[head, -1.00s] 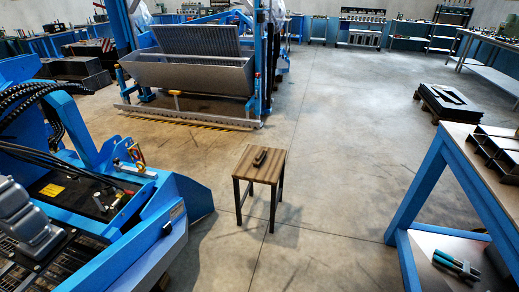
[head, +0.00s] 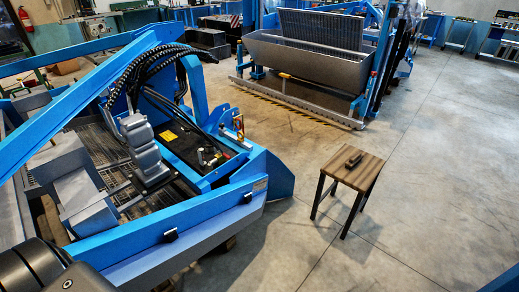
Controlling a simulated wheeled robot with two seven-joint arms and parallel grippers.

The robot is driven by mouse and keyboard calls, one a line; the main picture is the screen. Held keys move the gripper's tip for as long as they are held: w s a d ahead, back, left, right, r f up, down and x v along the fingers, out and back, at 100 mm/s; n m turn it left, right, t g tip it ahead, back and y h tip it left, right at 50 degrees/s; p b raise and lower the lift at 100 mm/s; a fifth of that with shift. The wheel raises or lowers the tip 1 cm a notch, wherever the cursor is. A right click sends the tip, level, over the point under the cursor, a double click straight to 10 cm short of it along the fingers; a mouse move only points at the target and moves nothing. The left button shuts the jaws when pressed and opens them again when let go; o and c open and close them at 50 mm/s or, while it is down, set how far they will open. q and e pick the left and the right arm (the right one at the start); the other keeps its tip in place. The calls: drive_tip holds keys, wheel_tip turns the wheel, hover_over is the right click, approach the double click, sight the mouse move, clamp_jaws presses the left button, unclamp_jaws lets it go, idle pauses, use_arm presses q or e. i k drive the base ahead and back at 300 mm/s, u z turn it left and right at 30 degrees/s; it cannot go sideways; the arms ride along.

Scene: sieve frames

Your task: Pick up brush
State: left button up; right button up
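A small dark brown object, which looks like the brush (head: 353,157), lies on top of a wooden stool (head: 366,176). The stool has a striped wood top and dark legs, and stands on the floor right of the middle of the head view. The object is small in the picture, and I cannot make out bristles. Neither of my grippers is in view, so nothing is seen near the stool or the brush.
A large blue machine (head: 240,205) with hoses and sieve frames fills the left. Another blue machine with a grey trough (head: 305,62) stands at the back. The concrete floor (head: 430,190) right of the stool is mostly clear. Benches line the far wall.

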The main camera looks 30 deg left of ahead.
sight(355, 160)
drive_tip(key=z, duration=0.55)
drive_tip(key=k, duration=0.65)
drive_tip(key=u, duration=0.1)
drive_tip(key=i, duration=0.55)
drive_tip(key=u, duration=0.95)
drive_tip(key=i, duration=0.8)
drive_tip(key=z, duration=0.8)
drive_tip(key=i, duration=0.7)
drive_tip(key=z, duration=0.85)
